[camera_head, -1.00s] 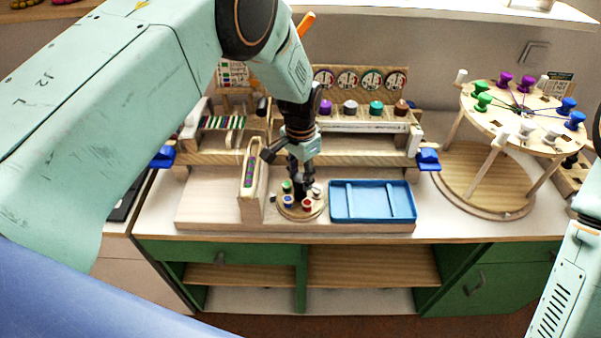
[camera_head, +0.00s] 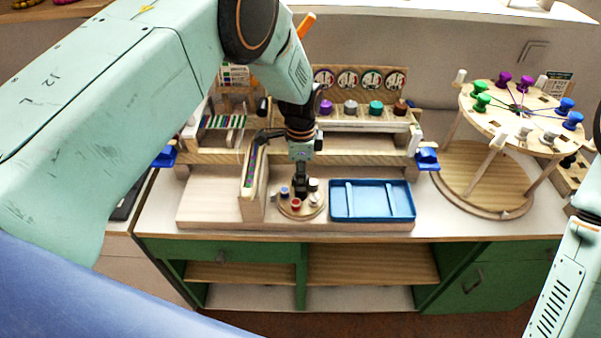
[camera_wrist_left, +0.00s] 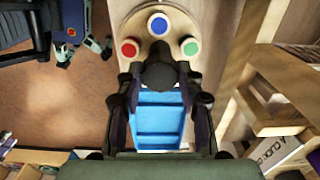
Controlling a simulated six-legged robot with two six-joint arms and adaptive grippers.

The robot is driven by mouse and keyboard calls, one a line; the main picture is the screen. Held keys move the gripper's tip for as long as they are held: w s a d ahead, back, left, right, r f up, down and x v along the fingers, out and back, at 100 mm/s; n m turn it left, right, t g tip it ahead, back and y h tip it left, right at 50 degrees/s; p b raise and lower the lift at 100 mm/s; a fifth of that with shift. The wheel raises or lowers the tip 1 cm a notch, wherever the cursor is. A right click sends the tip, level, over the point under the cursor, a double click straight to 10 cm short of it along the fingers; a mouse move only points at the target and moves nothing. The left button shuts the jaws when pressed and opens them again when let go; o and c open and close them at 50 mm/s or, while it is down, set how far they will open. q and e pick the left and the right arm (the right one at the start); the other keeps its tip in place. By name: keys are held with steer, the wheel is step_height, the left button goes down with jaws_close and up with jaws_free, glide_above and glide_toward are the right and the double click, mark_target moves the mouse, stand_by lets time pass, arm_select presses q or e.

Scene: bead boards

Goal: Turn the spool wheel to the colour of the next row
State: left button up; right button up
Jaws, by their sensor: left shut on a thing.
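The spool wheel, a small round wooden disc (camera_head: 292,212), lies on the bench's wooden base left of the blue tray. It bears small coloured spools. In the head view the blue spool (camera_head: 284,191) is at the left, the red spool (camera_head: 296,204) at the front and pale ones at the right. My left gripper (camera_head: 301,191) points down over the wheel's middle. In the left wrist view, its fingers (camera_wrist_left: 158,82) are shut on the dark centre knob (camera_wrist_left: 158,70); red (camera_wrist_left: 129,47), blue (camera_wrist_left: 159,25) and green (camera_wrist_left: 190,46) spools show beyond. My right gripper is out of view.
A narrow upright block with coloured beads (camera_head: 251,166) stands close left of the wheel. The blue tray (camera_head: 372,214) is close right. A rack with several coloured knobs (camera_head: 350,106) stands behind. A round pegged stand (camera_head: 498,105) is at the right.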

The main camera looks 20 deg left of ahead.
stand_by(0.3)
arm_select(q)
steer(key=o, duration=1.2)
steer(key=shift+c, duration=0.2)
steer(key=shift+r, duration=0.1)
step_height(320, 180, up, 12)
